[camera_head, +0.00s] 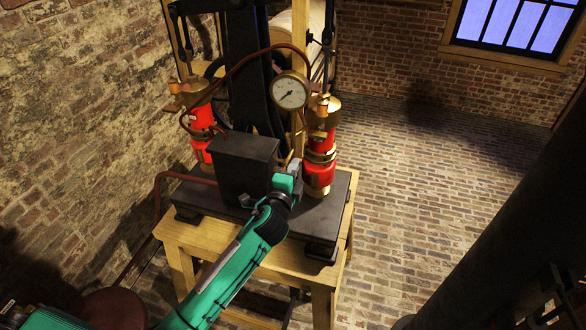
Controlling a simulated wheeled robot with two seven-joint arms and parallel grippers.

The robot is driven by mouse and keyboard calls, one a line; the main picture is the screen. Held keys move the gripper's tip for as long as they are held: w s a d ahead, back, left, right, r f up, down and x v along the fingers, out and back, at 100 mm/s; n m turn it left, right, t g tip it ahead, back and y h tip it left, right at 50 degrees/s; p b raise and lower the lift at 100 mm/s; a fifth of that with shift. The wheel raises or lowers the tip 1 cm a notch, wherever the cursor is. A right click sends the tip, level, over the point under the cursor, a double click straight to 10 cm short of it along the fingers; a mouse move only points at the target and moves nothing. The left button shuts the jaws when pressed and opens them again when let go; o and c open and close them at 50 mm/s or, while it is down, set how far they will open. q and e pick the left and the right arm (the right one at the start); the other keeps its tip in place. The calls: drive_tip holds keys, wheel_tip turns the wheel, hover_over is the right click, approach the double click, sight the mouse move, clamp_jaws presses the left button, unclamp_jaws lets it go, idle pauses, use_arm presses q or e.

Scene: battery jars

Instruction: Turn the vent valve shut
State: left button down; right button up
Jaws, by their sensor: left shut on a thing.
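A pump apparatus with two red and brass cylinders, the left one (201,125) and the right one (321,145), stands on a dark base plate (225,207). A black box (243,165) sits between them. My left gripper (293,168), at the end of a green arm, is at the right side of this box, below the gauge. It is shut on a small part there, which appears to be the vent valve. The jaws and wrist hide most of the valve, so its angle cannot be read. My right gripper is not in view.
A round white dial gauge (290,91) is above the gripper, with a brown hose arching to the left cylinder. A wooden table (205,238) carries the apparatus. Brick walls stand behind and at left. The brick floor (430,210) at right is clear.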

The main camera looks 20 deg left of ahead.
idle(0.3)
use_arm(q)
drive_tip(key=c, duration=1.5)
unclamp_jaws()
drive_tip(key=s+b, duration=0.5)
drive_tip(key=s, duration=0.8)
drive_tip(key=shift+s+a, duration=0.2)
drive_tip(key=shift+s, duration=0.2)
